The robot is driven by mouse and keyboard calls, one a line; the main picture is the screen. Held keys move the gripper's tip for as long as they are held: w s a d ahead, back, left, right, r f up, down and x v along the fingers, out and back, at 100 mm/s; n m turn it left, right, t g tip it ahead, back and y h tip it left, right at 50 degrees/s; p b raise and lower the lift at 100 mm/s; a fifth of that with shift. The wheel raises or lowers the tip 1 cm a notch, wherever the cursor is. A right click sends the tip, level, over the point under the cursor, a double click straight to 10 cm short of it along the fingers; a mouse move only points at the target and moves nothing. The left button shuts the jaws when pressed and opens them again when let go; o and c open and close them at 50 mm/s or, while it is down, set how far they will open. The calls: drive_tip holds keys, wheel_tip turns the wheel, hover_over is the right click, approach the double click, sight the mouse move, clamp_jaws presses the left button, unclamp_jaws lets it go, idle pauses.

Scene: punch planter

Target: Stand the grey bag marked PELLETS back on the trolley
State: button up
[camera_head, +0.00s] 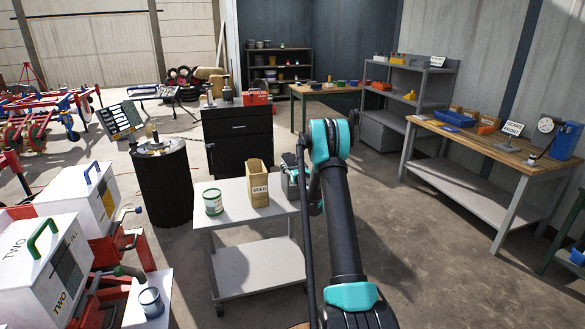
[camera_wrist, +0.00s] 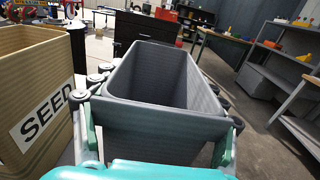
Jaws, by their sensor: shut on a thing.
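The grey bag (camera_wrist: 150,125) is an open-topped container. In the wrist view it sits between the two fingers of my gripper (camera_wrist: 158,118), which is shut on it. Its top is open towards the camera and it looks roughly upright; no marking shows. In the head view the grey bag (camera_head: 291,184) is at the right end of the trolley (camera_head: 232,222), partly hidden by my arm. I cannot tell whether its base touches the trolley top. The tan SEED bag (camera_head: 257,182) stands upright on the trolley, just left of the grey bag; it also shows in the wrist view (camera_wrist: 35,95).
A green-and-white tin (camera_head: 212,202) stands on the trolley left of the SEED bag. A black cabinet (camera_head: 236,135) stands behind the trolley. White hopper boxes (camera_head: 45,255) are at the left front. A workbench (camera_head: 480,140) is at the right; the floor between is clear.

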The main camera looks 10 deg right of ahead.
drive_tip(key=shift+f, duration=0.4)
drive_tip(key=o, duration=1.9)
